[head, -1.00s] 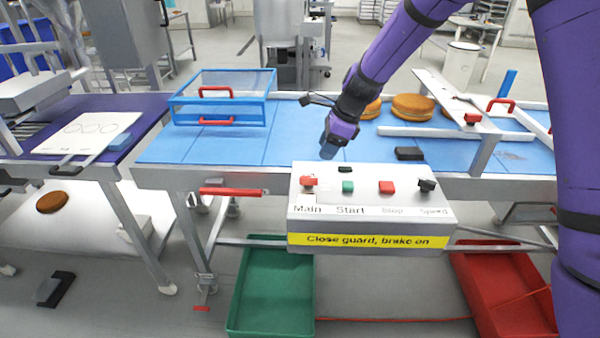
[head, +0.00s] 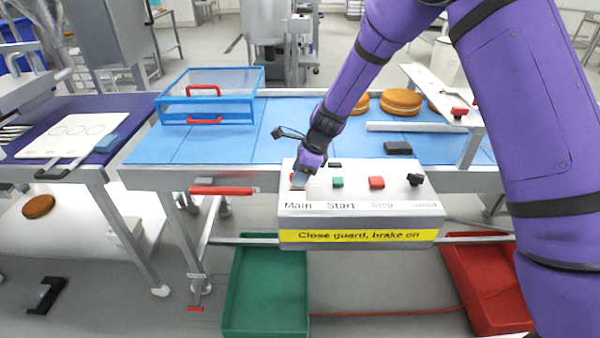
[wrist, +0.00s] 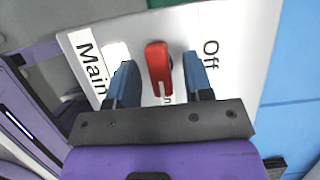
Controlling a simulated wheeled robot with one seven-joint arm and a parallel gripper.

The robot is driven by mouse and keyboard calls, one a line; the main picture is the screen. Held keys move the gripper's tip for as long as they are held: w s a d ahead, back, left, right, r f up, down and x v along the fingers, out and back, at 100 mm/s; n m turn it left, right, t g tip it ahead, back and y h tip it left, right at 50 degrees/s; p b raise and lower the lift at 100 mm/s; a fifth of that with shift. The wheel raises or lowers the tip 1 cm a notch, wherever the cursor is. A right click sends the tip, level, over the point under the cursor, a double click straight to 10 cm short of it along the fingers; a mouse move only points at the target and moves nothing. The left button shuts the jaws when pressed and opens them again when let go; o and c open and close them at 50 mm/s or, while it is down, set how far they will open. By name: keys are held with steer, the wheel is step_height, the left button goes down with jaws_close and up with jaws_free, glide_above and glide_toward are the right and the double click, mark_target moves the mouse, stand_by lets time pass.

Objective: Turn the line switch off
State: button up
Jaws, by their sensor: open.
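The control box (head: 350,211) has a row of controls on top, with "Main" printed at its left end. The main switch is hidden behind my gripper in the head view. In the wrist view its red handle (wrist: 158,62) lies between my two blue fingers, with a gap on each side. Its lower end covers part of a label of which "n" shows. "Off" is printed to the right, beyond the right finger. My gripper (wrist: 160,68) is open around the handle; it also shows over the box's left end in the head view (head: 300,178).
A green button (head: 337,182), a red button (head: 376,182) and a black knob (head: 415,179) are to the right on the box. Behind it lies the blue belt (head: 215,146) with a clear guard (head: 212,95) and round cakes (head: 401,101).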

steer(key=shift+c, duration=0.5)
jaws_close()
steer(key=shift+n, duration=0.3)
steer(key=n+g, duration=0.1)
steer(key=n, duration=0.2)
steer(key=shift+w+n+g, duration=0.1)
steer(key=shift+n+g, duration=0.2)
steer(key=n, duration=0.2)
steer(key=n+g+h, duration=0.1)
steer(key=n, duration=0.1)
steer(key=shift+n+g, duration=0.3)
steer(key=n+h, duration=0.1)
steer(key=n, duration=0.1)
steer(key=n+g, duration=0.1)
steer(key=n, duration=0.1)
steer(key=shift+w+a+n+h, duration=0.1)
steer(key=shift+n+h, duration=0.2)
steer(key=shift+h, duration=0.1)
steer(key=shift+n+h, duration=0.8)
steer(key=shift+n, duration=1.4)
